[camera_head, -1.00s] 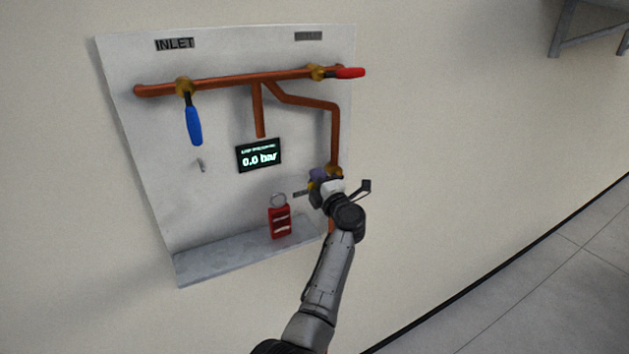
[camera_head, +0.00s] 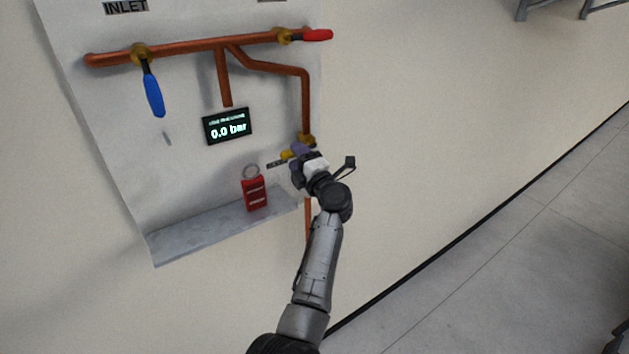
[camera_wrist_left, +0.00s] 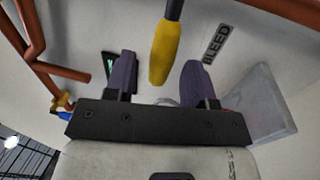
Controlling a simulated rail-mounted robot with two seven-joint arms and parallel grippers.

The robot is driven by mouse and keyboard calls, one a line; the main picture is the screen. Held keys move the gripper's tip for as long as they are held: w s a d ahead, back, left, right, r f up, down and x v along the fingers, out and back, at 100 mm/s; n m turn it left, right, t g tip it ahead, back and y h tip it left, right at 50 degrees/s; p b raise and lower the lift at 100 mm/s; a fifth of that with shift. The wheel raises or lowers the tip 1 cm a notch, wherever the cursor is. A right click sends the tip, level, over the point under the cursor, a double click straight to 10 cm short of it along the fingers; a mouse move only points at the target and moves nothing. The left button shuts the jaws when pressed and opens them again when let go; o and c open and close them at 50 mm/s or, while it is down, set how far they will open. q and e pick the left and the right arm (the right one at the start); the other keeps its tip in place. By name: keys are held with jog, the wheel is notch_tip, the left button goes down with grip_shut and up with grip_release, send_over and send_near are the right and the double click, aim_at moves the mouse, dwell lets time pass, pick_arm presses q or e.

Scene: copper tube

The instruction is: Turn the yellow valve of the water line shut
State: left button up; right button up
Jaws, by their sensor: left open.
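The yellow valve handle (camera_wrist_left: 163,52) lies between the two purple fingers of my open left gripper (camera_wrist_left: 158,72) in the left wrist view, with a gap on either side. In the head view the yellow handle (camera_head: 287,155) shows only as a short piece sticking out to the left of my left gripper (camera_head: 299,154). The brass valve body (camera_head: 306,139) sits on the vertical copper pipe just above the gripper. The gripper hides the rest of the handle. My right gripper is not in view.
The wall panel also carries a blue-handled valve (camera_head: 152,92), a red-handled valve (camera_head: 313,35) and a display (camera_head: 228,126) reading 0.0 bar. A red tag (camera_head: 255,192) with a ring stands by the grey ledge (camera_head: 205,230). A BLEED label (camera_wrist_left: 216,45) is beside the handle.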

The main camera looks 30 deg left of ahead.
pick_arm(q)
jog(key=b+v, duration=0.2)
jog(key=v, duration=0.7)
jog(key=shift+s+d, duration=0.1)
jog(key=shift+d, duration=0.05)
